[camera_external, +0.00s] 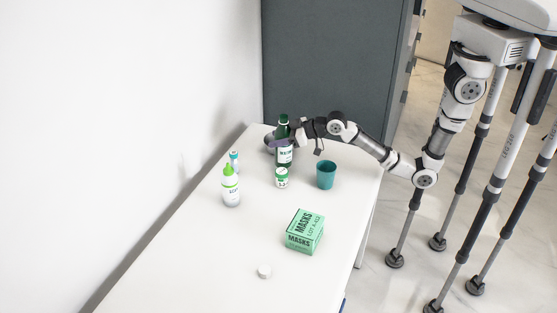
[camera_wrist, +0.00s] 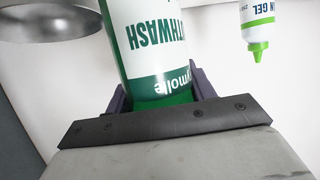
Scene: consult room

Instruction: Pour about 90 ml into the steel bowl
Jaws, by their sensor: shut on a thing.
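My gripper (camera_external: 291,142) is shut on a green mouthwash bottle (camera_external: 284,157) with a white label, near the table's far end. The bottle stands upright; I cannot tell if its base touches the table.
A small white-green jar (camera_external: 282,178) stands close in front of the bottle. A teal cup (camera_external: 326,175) is to the right. A gel bottle (camera_external: 231,187) and a small bottle (camera_external: 234,160) are left. A masks box (camera_external: 304,231) and white cap-like piece (camera_external: 264,271) lie nearer.

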